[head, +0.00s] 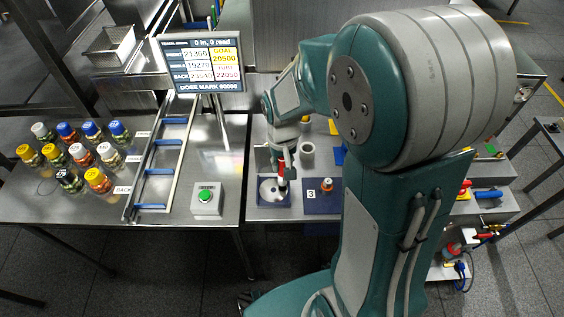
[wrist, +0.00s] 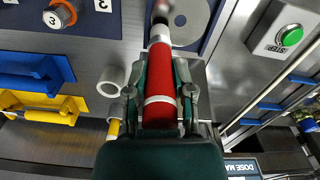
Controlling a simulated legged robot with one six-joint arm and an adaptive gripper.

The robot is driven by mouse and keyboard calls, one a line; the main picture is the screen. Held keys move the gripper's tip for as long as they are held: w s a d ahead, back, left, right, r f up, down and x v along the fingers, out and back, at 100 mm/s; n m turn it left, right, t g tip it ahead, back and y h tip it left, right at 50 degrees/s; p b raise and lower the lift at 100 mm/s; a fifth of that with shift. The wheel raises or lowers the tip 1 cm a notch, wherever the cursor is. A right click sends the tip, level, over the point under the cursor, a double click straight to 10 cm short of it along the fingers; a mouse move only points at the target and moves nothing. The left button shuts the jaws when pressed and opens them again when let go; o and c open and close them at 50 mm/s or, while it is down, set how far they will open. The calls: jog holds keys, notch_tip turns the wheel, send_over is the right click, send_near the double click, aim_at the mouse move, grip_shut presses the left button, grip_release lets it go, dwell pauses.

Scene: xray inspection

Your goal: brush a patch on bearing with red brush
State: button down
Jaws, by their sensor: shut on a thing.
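The red brush (wrist: 161,75) is held between the fingers of my gripper (wrist: 160,93), which is shut around its red handle. The brush's dark tip points away from my gripper and lies over the bearing (wrist: 190,22), a round grey metal piece partly cut off by the top edge of the wrist view. In the head view the bearing (head: 268,190) lies on a blue mat (head: 280,205), with the red brush (head: 282,171) upright over its right part. I cannot tell whether the bristles touch the metal. My gripper (head: 285,153) is partly hidden by my arm there.
A white cup (head: 307,152) stands behind. A green-button box (head: 207,199), blue-runged rack (head: 160,160), screen (head: 203,62) and several jars (head: 78,153) are left. Blue (wrist: 35,72) and yellow (wrist: 45,108) handled tools lie nearby.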

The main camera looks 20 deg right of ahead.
jog(key=shift+f, duration=0.65)
dwell(1.1)
jog(key=shift+w+a, duration=0.1)
jog(key=shift+a, duration=0.05)
jog(key=shift+w+a, duration=0.15)
jog(key=shift+a, duration=0.35)
jog(key=shift+w+a, duration=0.15)
jog(key=shift+a, duration=0.35)
jog(key=shift+a, duration=0.15)
jog(key=shift+w+a, duration=0.2)
jog(key=shift+a, duration=0.35)
jog(key=shift+w+a, duration=0.2)
jog(key=shift+a, duration=0.3)
jog(key=shift+d, duration=0.1)
jog(key=shift+s+d, duration=0.2)
jog(key=shift+d, duration=0.35)
jog(key=shift+s+d, duration=0.2)
jog(key=shift+d, duration=0.35)
jog(key=shift+s+d, duration=0.2)
jog(key=shift+d, duration=0.4)
jog(key=shift+s+d, duration=0.15)
jog(key=shift+d, duration=0.4)
